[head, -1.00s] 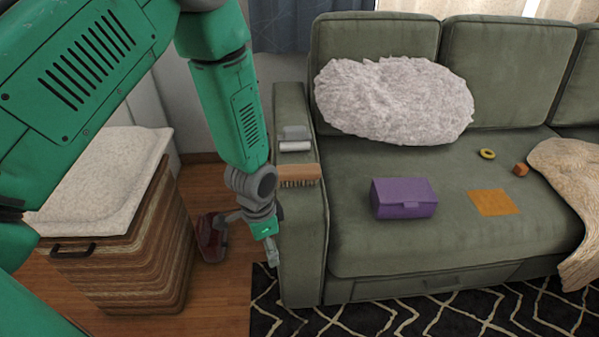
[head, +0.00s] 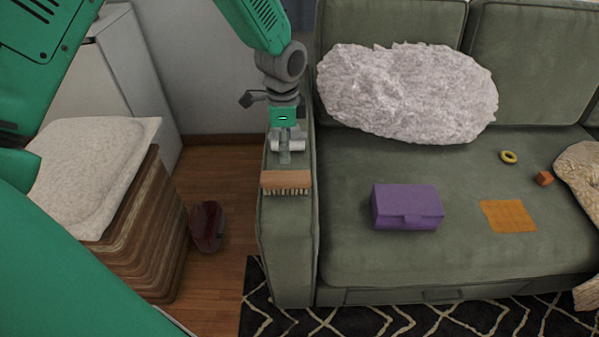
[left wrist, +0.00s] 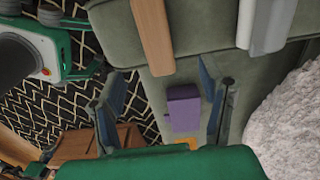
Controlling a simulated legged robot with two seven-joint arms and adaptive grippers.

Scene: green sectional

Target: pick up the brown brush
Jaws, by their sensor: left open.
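The brown brush (head: 286,179) lies across the top of the sofa's left armrest, bristles facing the front. It also shows at the top of the left wrist view (left wrist: 153,38). My left gripper (head: 287,147) is above the armrest, behind the brush in the head view and apart from it. In the left wrist view its two fingers (left wrist: 161,75) are spread with nothing between them. My right gripper is not in view.
A white and grey lint roller (left wrist: 264,24) lies beside the brush, partly covered by my gripper in the head view. A purple box (head: 406,207), orange cloth (head: 508,216), yellow ring (head: 508,157) and fluffy pillow (head: 408,95) are on the seat.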

